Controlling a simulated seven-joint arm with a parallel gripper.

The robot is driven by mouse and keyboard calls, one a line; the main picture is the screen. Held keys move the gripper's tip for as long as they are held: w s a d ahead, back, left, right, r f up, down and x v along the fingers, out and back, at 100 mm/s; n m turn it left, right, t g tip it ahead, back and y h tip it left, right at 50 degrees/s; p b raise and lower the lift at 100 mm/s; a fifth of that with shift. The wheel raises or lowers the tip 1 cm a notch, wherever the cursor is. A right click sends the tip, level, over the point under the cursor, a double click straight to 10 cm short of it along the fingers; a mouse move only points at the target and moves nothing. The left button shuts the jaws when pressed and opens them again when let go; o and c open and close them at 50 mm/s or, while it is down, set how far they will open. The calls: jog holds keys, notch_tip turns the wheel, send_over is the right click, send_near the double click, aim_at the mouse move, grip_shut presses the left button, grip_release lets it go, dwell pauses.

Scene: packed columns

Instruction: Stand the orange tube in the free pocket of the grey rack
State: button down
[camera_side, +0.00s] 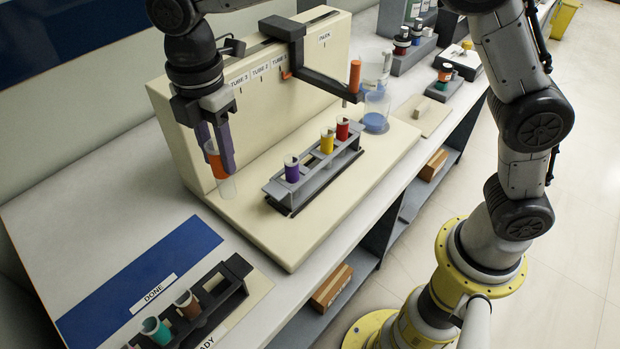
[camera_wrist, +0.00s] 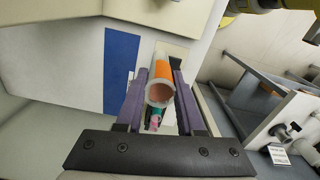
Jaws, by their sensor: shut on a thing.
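The orange tube (camera_side: 216,163) has an orange band and a clear lower end. My gripper (camera_side: 221,166) is shut on it with purple fingers and holds it near upright at the left end of the cream base. In the wrist view the tube (camera_wrist: 161,72) shows its open mouth between the fingers (camera_wrist: 160,85). The grey rack (camera_side: 272,187) stands to the right of my gripper. It holds a purple-banded tube (camera_side: 292,172), a yellow one (camera_side: 327,142) and a red one (camera_side: 342,129). A gap that looks free lies between purple and yellow. The tube's lower end is apart from the rack.
A cream panel (camera_side: 290,75) with tube labels stands behind. A dark arm (camera_side: 325,86) with an orange-handled tool (camera_side: 354,77) reaches out near the rack's far end, beside a clear beaker (camera_side: 376,112). A black rack (camera_side: 238,268) with teal and brown tubes is at lower left.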

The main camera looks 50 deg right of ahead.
jog(key=w+d, duration=0.2)
jog(key=d, duration=1.1)
send_over(310, 150)
jog(key=s+a, duration=0.2)
jog(key=shift+s+a+f, duration=0.1)
jog(key=shift+a+f, duration=0.1)
jog(key=shift+f, duration=3.65)
jog(key=shift+s+a+f, duration=0.1)
jog(key=shift+a+f, duration=0.05)
jog(key=shift+f, duration=3.65)
jog(key=shift+f, duration=0.15)
jog(key=c, duration=0.5)
grip_release()
jog(key=shift+c, duration=0.2)
